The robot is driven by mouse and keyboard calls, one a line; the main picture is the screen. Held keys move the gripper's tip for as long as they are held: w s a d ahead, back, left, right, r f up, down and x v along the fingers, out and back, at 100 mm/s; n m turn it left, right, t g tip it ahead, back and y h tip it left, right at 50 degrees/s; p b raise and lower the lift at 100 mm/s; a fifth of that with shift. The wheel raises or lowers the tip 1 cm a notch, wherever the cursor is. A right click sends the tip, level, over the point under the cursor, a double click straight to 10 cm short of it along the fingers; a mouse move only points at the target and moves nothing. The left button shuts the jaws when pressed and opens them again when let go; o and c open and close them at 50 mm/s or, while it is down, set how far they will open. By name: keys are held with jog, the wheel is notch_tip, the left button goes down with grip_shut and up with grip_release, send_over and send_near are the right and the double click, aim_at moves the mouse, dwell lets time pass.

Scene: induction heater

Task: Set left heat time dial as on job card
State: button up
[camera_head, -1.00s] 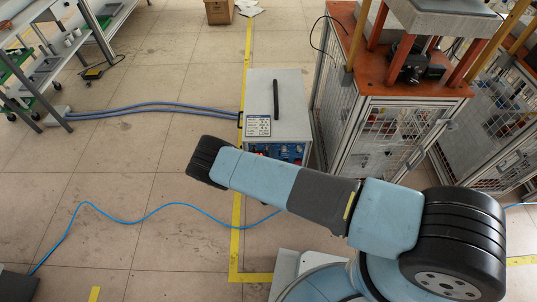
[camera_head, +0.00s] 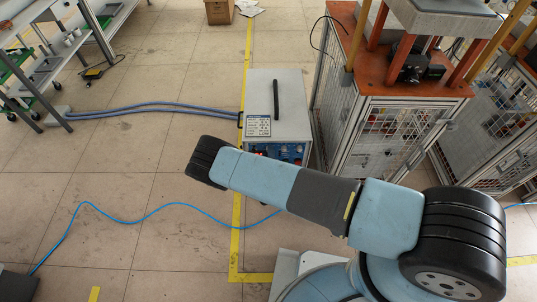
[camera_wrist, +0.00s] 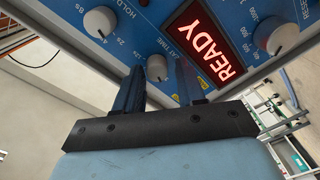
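The heater box (camera_head: 290,105) stands on the floor, its blue dial panel (camera_head: 288,152) partly hidden by my arm. A job card (camera_head: 258,126) lies on its top, its text too small to read. In the wrist view, the panel has a grey dial (camera_wrist: 157,68) beside a label that seems to end in "TIME". My gripper (camera_wrist: 159,78) is open, one finger on each side of this dial with visible gaps. Its pointer setting is unclear. Another dial (camera_wrist: 100,22) by "HOLD" is at the left, and a third dial (camera_wrist: 275,35) at the right.
A red display (camera_wrist: 205,45) reads "READY". An orange-topped caged machine (camera_head: 400,100) stands close to the heater's right. Blue-grey hoses (camera_head: 150,108) run left from the heater. A thin blue cable (camera_head: 150,215) crosses the floor. The left floor is mostly open.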

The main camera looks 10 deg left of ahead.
jog(key=shift+o, duration=0.9)
jog(key=shift+d, duration=0.15)
jog(key=v, duration=1.3)
jog(key=shift+s, duration=0.35)
